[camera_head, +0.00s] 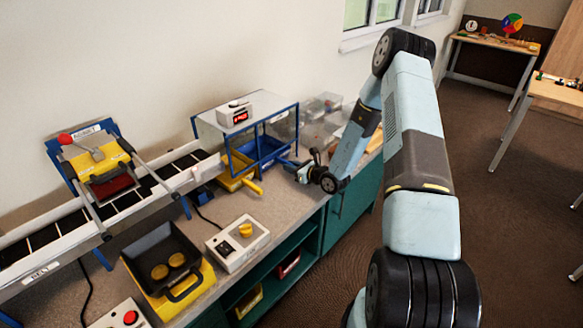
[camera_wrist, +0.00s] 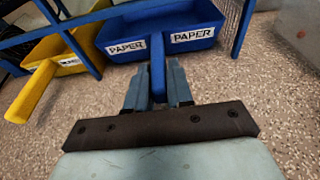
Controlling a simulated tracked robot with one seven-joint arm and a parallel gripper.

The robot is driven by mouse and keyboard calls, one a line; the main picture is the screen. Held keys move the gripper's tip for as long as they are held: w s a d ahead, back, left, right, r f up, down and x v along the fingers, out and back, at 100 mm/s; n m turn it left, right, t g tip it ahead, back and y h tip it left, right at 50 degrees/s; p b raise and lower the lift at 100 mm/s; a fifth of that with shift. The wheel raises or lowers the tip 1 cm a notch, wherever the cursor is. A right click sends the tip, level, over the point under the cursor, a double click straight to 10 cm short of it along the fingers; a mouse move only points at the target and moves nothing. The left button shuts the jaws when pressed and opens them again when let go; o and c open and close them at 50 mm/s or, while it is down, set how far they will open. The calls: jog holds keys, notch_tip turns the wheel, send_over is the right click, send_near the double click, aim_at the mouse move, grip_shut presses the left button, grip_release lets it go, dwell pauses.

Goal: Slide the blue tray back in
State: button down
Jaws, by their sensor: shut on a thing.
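The blue tray (camera_wrist: 150,25) carries two PAPER labels on its front, at the far side of the wrist view. Its blue handle (camera_wrist: 157,68) points toward me, and my gripper (camera_wrist: 157,84) is shut on it. The tray sits in the lower part of a blue frame stand with a grey top (camera_head: 218,124). In the head view my gripper (camera_head: 298,168) is at the right side of this stand, at the tray's handle (camera_head: 282,162).
A yellow tray (camera_wrist: 62,62) with a yellow handle sticks out left of the blue one. A blue frame post stands close on each side. A conveyor (camera_head: 140,195), a control box (camera_head: 238,243) and a black-and-yellow bin (camera_head: 165,270) are to the left. Clear bins (camera_head: 322,103) stand behind.

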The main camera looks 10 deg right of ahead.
jog(key=shift+f, duration=0.2)
jog(key=c, duration=0.9)
grip_release()
jog(key=shift+s, duration=0.1)
